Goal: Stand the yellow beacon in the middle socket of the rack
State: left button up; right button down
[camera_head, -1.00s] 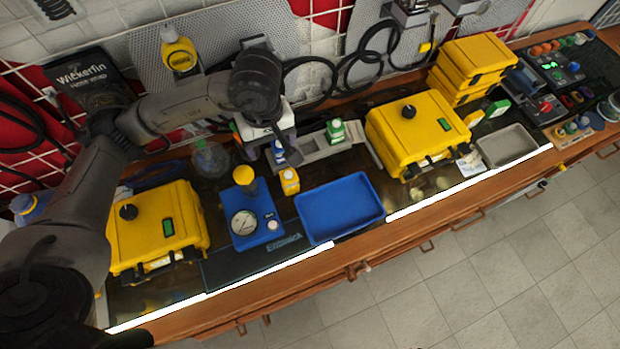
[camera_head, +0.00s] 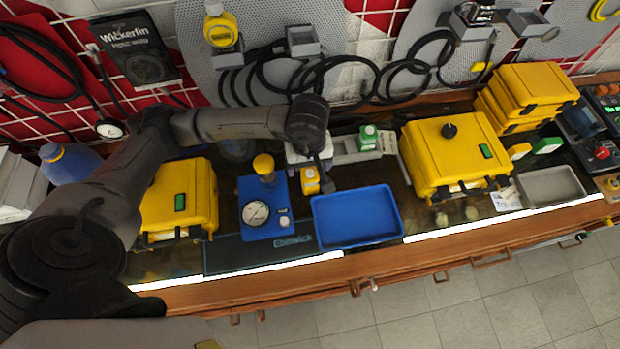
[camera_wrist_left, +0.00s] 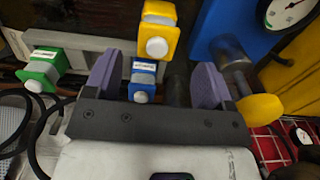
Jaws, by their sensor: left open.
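The yellow beacon (camera_head: 310,180) stands on the bench in front of the grey rack (camera_head: 346,150), right of the blue regulator block. It also shows at the top of the left wrist view (camera_wrist_left: 158,30). A green beacon (camera_head: 367,138) stands at the rack's right part. A blue beacon (camera_wrist_left: 142,80) shows between the finger lines in the left wrist view; my gripper hides it from the head. My left gripper (camera_head: 318,165) is open and empty, pointing down just behind the yellow beacon; its purple fingers (camera_wrist_left: 155,78) frame the blue one. The rack's middle socket is not clearly visible. My right gripper is not in view.
The blue regulator block (camera_head: 262,208) with a gauge and yellow knob stands close left of the beacon. An empty blue tray (camera_head: 356,216) lies at its right front. Yellow cases (camera_head: 450,155) flank the area. Cables hang on the wall behind.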

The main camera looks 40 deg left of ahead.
aim_at(310, 172)
pick_arm(q)
jog(key=shift+f+p, duration=0.3)
jog(key=shift+f, duration=0.2)
notch_tip(310, 172, down, 3)
jog(key=shift+w+d+f+p, duration=0.1)
jog(key=shift+d+f+p, duration=0.05)
jog(key=shift+p, duration=0.35)
jog(key=shift+f, duration=0.5)
jog(key=shift+c, duration=0.2)
jog(key=c, duration=1.1)
jog(key=shift+r, duration=0.1)
